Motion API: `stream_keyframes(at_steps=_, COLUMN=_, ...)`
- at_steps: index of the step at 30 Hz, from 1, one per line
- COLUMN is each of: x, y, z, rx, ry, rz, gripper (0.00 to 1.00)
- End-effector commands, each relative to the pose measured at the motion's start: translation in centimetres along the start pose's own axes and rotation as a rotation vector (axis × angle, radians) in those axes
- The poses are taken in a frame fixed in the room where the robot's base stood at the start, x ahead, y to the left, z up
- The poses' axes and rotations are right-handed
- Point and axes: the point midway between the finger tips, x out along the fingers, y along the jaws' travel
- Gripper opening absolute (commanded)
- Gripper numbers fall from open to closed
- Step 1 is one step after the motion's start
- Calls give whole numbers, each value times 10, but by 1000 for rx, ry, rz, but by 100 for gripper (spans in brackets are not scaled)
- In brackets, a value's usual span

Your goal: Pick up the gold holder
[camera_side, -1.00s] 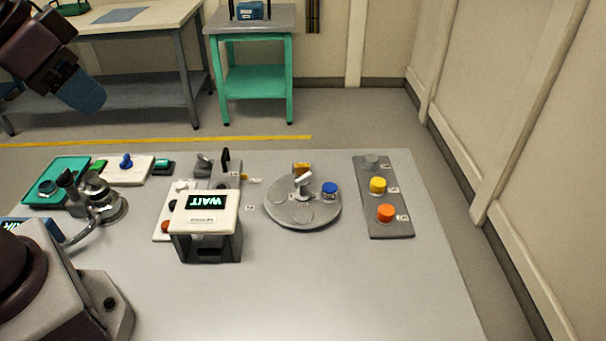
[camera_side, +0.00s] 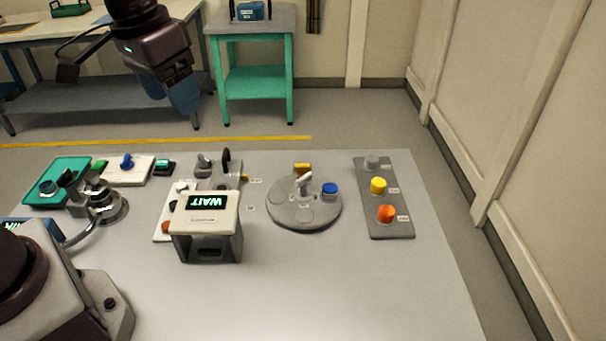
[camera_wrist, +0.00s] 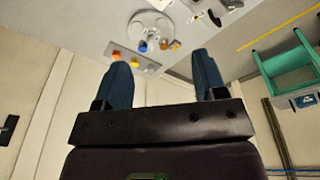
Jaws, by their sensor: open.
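The gold holder (camera_side: 303,168) stands at the far edge of a round grey turntable (camera_side: 290,219). Its lower part is partly hidden behind a pale handle at the turntable's middle. In the wrist view the gold holder (camera_wrist: 175,45) shows near the turntable's rim, beside a blue-capped holder (camera_wrist: 143,46). My gripper (camera_side: 184,98) is in the air, high up and to the left of the turntable in the side view. In the wrist view its two blue fingers (camera_wrist: 160,60) are spread apart with nothing between them.
The blue-capped holder (camera_side: 329,190) sits on the turntable's right side. A grey strip (camera_side: 390,229) with grey, yellow and orange knobs lies to the right. A box reading WAIT (camera_side: 206,215) stands to the left. The table front (camera_side: 330,290) is clear.

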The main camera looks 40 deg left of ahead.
Motion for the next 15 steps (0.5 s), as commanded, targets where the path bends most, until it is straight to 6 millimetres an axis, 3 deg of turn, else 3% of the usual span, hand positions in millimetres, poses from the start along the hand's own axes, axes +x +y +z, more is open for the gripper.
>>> stream_keyframes(at_steps=6, x=53, y=11, z=-73, rx=-206, ry=-109, rz=-48, gripper=65)
stream_keyframes(at_steps=15, x=153, y=28, z=-152, rx=-616, ry=-171, rz=-173, gripper=65)
